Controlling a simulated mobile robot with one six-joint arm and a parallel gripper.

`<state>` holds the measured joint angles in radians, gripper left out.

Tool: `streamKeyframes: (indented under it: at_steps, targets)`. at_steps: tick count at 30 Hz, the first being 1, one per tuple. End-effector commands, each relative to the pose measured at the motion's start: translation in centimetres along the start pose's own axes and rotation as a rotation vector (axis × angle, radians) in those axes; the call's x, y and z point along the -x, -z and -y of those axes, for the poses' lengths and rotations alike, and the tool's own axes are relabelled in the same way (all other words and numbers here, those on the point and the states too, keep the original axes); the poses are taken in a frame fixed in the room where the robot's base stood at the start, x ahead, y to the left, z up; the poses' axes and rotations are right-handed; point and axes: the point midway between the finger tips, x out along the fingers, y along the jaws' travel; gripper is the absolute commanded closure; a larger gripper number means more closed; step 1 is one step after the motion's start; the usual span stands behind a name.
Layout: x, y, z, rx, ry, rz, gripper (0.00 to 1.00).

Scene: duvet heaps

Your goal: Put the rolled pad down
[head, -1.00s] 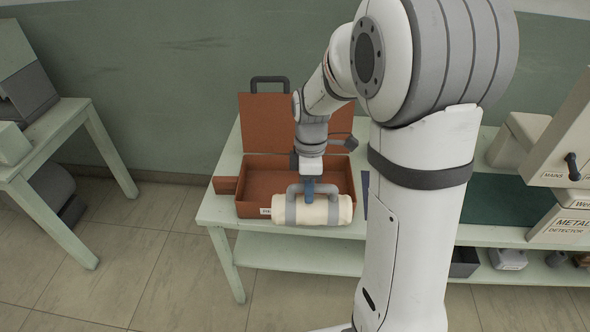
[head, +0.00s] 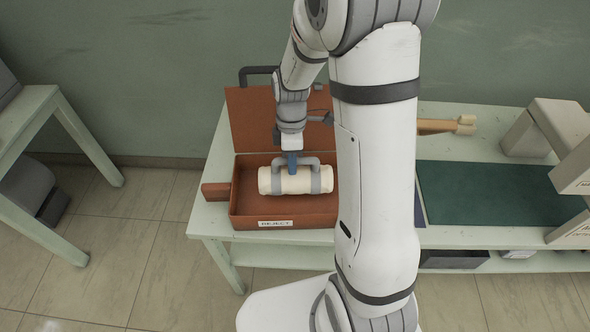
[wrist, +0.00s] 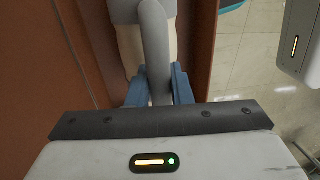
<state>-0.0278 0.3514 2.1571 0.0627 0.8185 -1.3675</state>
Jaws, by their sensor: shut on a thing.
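The rolled pad (head: 293,181) is a cream roll with grey straps and a grey handle on top. My gripper (head: 292,160) is shut on that handle from above. In the head view the pad is over the inside of an open brown case (head: 245,212) with a "REJECT" label on its front. I cannot tell whether the pad touches the case floor. In the wrist view the blue fingers (wrist: 160,82) close on the grey handle (wrist: 157,50), with the cream roll (wrist: 128,45) behind it.
The case stands on a pale green table (head: 208,225), its lid raised at the back. A dark green mat (head: 490,195) lies to the right. A tan object (head: 445,126) lies behind my arm. Grey-white equipment (head: 560,150) stands at the far right.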

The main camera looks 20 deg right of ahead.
Motion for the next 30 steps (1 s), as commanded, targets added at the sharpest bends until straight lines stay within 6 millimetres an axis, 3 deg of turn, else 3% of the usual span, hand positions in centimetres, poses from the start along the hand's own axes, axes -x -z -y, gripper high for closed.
streamKeyframes:
  at_steps: [10, 22, 23, 30]
  targets:
    - [-3.8, -0.1, -0.8, -0.005, 0.001, -0.001, 1.00]
    - [-4.5, -0.2, -0.9, -0.005, -0.002, -0.002, 1.00]
    - [-4.4, -0.2, -0.9, -0.005, -0.002, -0.002, 0.79]
    - [-4.3, -0.2, -0.9, -0.005, -0.002, -0.002, 0.60]
